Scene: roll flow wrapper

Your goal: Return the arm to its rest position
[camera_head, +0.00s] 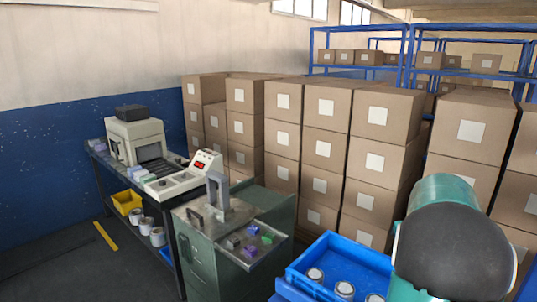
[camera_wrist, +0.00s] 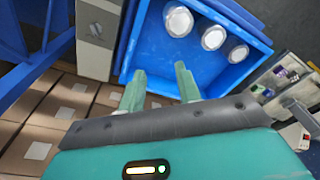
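My gripper (camera_wrist: 160,88) shows in the wrist view with its two pale green fingers apart and nothing between them. It is over the near edge of a blue crate (camera_wrist: 147,50); whether it touches the crate cannot be told. In the head view my arm, teal with a dark rounded cap, fills the lower right, and the gripper itself is not visible there. The blue crate also shows in the head view (camera_head: 362,262), left of my arm, with several white-topped rolls in it.
A green cabinet (camera_head: 207,262) with a grey tray of small coloured blocks stands left of the crate. A bench with a wrapping machine (camera_head: 136,136) is farther left. Stacked cardboard boxes (camera_head: 325,150) stand close behind the crate and arm. Dark floor (camera_head: 60,265) is open at lower left.

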